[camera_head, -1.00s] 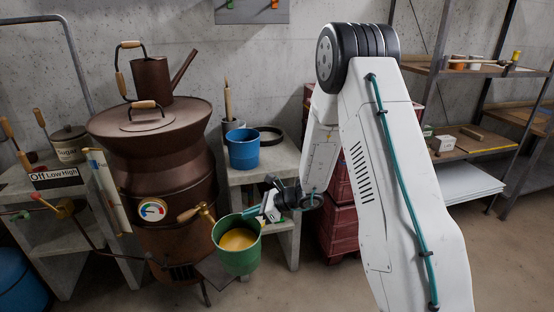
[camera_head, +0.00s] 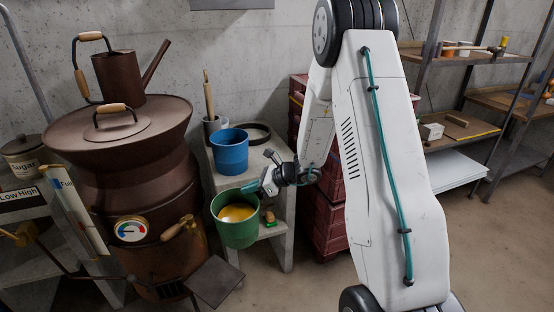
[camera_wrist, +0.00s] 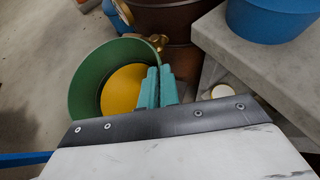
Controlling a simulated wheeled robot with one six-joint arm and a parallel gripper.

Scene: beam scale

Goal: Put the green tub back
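The green tub (camera_head: 237,232) has yellow contents and hangs upright in the air, in front of the concrete stand and right of the brown boiler. My gripper (camera_head: 252,187) is shut on the tub's right rim. In the wrist view, the teal fingers (camera_wrist: 157,88) pinch the rim of the green tub (camera_wrist: 86,78), with the yellow contents visible inside. The tub's underside is hidden.
The brown boiler (camera_head: 120,170) with a wooden-handled tap (camera_head: 181,227) stands to the left. The concrete stand (camera_head: 282,185) holds a blue tub (camera_head: 230,157), a dark ring and a grey pot. Red crates (camera_head: 328,205) stand right of it.

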